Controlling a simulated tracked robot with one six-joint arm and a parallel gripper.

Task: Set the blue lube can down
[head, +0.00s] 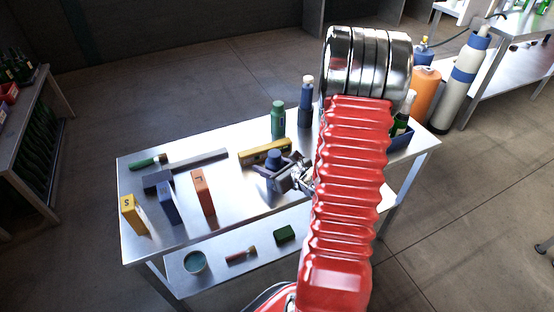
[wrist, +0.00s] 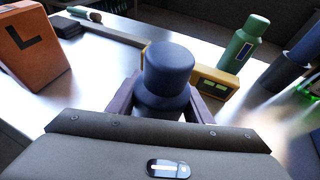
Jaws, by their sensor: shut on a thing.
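The blue lube can (wrist: 168,75) is dark blue with a rounded cap and stands upright between the two fingers of my gripper (wrist: 163,105) in the wrist view. In the head view the can (head: 273,158) shows at my gripper (head: 280,178), over the middle of the metal table (head: 230,215). My gripper is shut on the can. The can's lower part is hidden by the gripper, so I cannot tell whether its base touches the table.
A yellow level-like block (head: 265,151) lies just behind the can. A green bottle (head: 278,118) and a dark blue bottle (head: 306,105) stand farther back. An orange block (head: 203,192) marked L stands to the left. Bare tabletop lies between it and my gripper.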

